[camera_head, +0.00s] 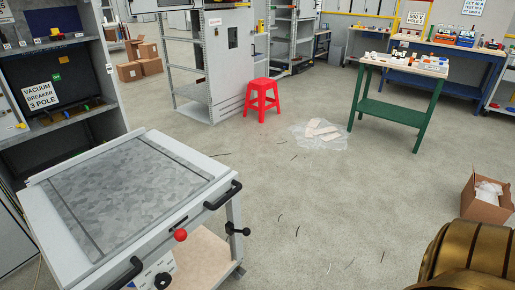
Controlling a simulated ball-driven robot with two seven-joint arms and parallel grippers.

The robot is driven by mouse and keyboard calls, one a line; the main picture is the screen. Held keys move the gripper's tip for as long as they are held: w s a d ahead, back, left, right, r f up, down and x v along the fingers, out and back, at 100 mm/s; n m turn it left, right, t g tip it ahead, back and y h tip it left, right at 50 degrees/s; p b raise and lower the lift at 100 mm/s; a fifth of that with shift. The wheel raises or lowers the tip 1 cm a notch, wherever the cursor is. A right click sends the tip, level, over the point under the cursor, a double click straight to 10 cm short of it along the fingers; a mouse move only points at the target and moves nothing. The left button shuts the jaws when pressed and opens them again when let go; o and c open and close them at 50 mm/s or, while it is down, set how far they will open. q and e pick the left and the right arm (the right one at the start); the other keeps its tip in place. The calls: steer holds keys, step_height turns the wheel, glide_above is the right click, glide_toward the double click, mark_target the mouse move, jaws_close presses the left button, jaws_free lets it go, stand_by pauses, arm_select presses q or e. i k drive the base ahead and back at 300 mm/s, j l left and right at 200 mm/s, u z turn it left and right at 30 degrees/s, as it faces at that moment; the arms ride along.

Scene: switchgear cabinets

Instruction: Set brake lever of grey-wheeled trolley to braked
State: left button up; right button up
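A trolley (130,190) with a grey metal top stands close at the lower left. Its front edge carries two black handles, one of them near the right corner (222,195). A red ball knob (180,235) sticks out from the front. A black-knobbed part (238,231) is at the right corner post. A dark round knob (162,281) is on a white panel at the bottom edge. A caster (238,271) shows only in part, and its wheel colour is unclear. I cannot tell which part is the brake lever or how it is set. Neither gripper is in view.
An open switchgear cabinet (75,125) stands behind the trolley at left. A red stool (262,97), plastic sheet with pieces (320,132), green-legged table (395,112) and cardboard box (480,208) stand farther out. The floor right of the trolley is mostly clear, with thin scraps.

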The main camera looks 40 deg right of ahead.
mark_target(246, 231)
steer(key=l+z, duration=0.15)
steer(key=z, duration=1)
